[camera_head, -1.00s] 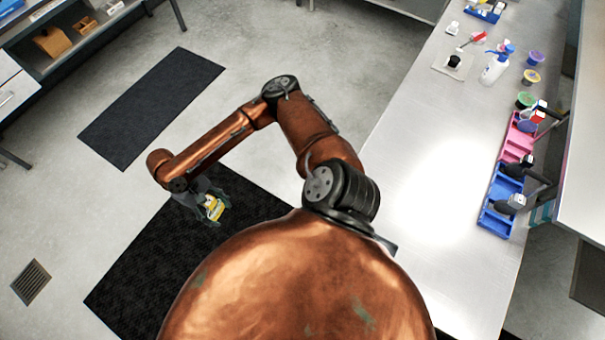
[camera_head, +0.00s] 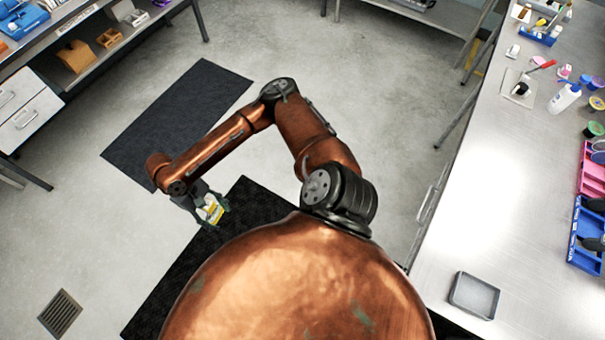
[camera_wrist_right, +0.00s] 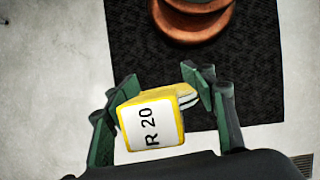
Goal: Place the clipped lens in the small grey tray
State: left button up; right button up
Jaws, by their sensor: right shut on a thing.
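My right gripper (camera_head: 205,208) is held out over the floor, away from the counter. It is shut on the clipped lens (camera_head: 213,209), a yellow piece with a white label. In the right wrist view the label on the clipped lens (camera_wrist_right: 151,124) reads "R 20", and the piece sits tilted between the green fingers of the gripper (camera_wrist_right: 155,105). The small grey tray (camera_head: 474,295) lies on the steel counter at the lower right and looks empty. My left gripper is not in view.
The steel counter (camera_head: 460,220) is clear around the tray. Farther along it stand blue bins (camera_head: 588,238), a pink bin (camera_head: 593,172), a white bottle (camera_head: 564,98) and small pots. Dark mats (camera_head: 178,118) lie on the open floor. A shelf unit with drawers (camera_head: 28,115) stands at upper left.

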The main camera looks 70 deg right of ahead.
aim_at(474, 297)
jog(key=z, duration=1.45)
